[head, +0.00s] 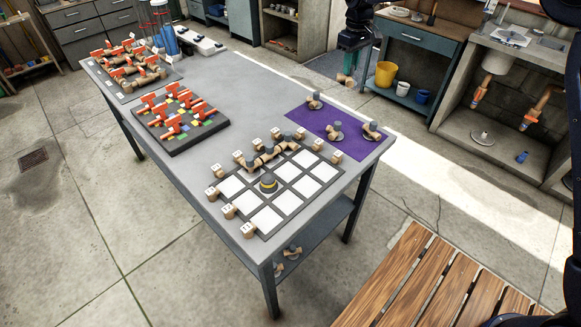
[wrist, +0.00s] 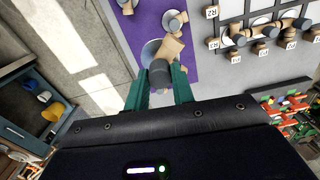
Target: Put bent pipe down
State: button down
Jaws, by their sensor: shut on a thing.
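My gripper (head: 350,62) is shut on a bent pipe, a tan piece with a grey end (wrist: 160,75), between its green fingers in the wrist view. In the head view it hangs beyond the far edge of the grey table; the held piece is small and mostly hidden there. The purple mat (head: 312,120) lies at the table's right end and also shows in the wrist view (wrist: 148,22). Bent pipes with grey discs stand on it, one at the far side (head: 314,101), one in the middle (head: 336,131), one at the right (head: 372,131). A disc behind the held pipe is partly hidden.
A white-squared grid board (head: 248,190) with labelled blocks and pipe pieces lies beside the mat. A dark tray of red-handled valves (head: 180,118) is farther left. A shelf unit with a yellow bucket (head: 386,74) stands behind. A wooden bench (head: 440,285) is at front right.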

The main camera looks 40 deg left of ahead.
jog(key=s+n, duration=2.8)
jog(key=s, duration=0.1)
jog(key=f, duration=2)
jog(key=shift+d, duration=0.4)
jog(key=shift+f, duration=0.1)
jog(key=c, duration=1.2)
grip_release()
notch_tip(320, 180, up, 12)
jog(key=shift+r, duration=0.15)
